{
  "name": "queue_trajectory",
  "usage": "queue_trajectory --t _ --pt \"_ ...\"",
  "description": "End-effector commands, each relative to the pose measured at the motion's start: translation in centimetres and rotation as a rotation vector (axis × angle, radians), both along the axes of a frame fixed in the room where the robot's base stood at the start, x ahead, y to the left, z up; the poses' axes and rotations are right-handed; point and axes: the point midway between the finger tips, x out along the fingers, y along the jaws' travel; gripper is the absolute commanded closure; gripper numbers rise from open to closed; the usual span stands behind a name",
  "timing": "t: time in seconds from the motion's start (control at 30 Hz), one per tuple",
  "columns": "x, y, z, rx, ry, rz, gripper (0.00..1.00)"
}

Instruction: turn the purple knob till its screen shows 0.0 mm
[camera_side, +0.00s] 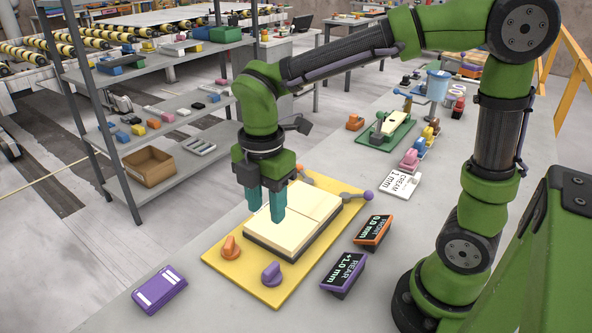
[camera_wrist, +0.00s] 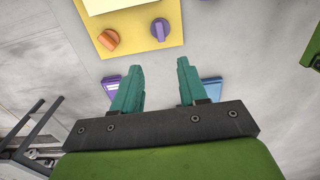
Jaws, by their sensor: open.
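The purple knob (camera_side: 271,273) stands on the front corner of the yellow plate (camera_side: 218,258). The purple-framed screen (camera_side: 344,272) reads REAR +1.0 mm. My gripper (camera_side: 266,207) is open and empty, its teal fingers pointing down, in front of the cream slab (camera_side: 310,207) in the side view. In the wrist view the fingertips (camera_wrist: 160,68) are spread apart below the purple knob in the picture, not touching it.
An orange knob (camera_side: 231,247) sits on the same plate near the purple one. An orange-framed screen (camera_side: 374,230) reads 0.0 mm. Purple cards (camera_side: 159,291) lie at the front left.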

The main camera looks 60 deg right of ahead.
Motion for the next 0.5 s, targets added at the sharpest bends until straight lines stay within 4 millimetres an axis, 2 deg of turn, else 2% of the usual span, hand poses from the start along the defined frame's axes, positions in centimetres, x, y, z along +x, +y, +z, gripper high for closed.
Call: queue_trajectory --t 0.17,0.5 --pt "-0.1 0.0 -3.0 0.0 0.006 -0.001 0.57" --pt "-0.2 0.0 -10.6 0.0 0.008 -0.003 0.57"
